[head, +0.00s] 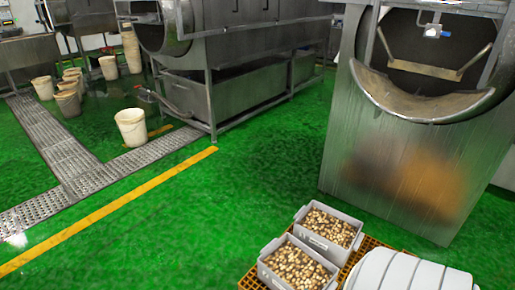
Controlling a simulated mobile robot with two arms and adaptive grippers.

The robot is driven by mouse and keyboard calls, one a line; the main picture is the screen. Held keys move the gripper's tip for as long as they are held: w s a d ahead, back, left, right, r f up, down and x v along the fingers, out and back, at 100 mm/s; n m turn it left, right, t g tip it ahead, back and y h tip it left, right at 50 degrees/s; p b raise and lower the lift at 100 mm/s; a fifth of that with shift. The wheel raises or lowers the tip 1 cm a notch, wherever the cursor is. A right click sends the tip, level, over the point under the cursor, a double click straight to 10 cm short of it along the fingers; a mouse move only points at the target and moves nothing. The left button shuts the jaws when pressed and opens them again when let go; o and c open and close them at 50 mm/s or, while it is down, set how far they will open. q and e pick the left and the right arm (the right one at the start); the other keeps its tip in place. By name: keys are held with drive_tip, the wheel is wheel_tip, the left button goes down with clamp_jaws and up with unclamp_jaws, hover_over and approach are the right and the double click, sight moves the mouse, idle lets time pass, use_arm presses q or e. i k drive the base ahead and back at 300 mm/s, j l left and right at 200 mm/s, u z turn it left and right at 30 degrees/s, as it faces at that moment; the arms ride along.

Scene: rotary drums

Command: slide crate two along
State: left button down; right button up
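Two light grey crates stand close together on an orange slatted pallet (378,243) at the bottom of the head view. The nearer crate (268,273) and the farther crate (305,235) are both filled with small round brownish pieces. I see no mark that tells which one is crate two. The bottom edge of the picture cuts off part of the pallet. Neither of my grippers is in view.
A large metal drum machine (400,150) stands just behind the pallet at right. Another metal machine (240,75) stands farther back. A white bucket (131,128) and several others stand at left near a floor grate (60,150). The green floor left of the crates is clear.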

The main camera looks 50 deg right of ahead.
sight(285, 263)
drive_tip(key=i+z, duration=0.45)
drive_tip(key=i+j+z, duration=0.2)
drive_tip(key=i+z, duration=0.25)
drive_tip(key=i+j+z, duration=0.25)
drive_tip(key=z, duration=0.15)
drive_tip(key=i+j+z, duration=0.3)
drive_tip(key=j+z, duration=0.15)
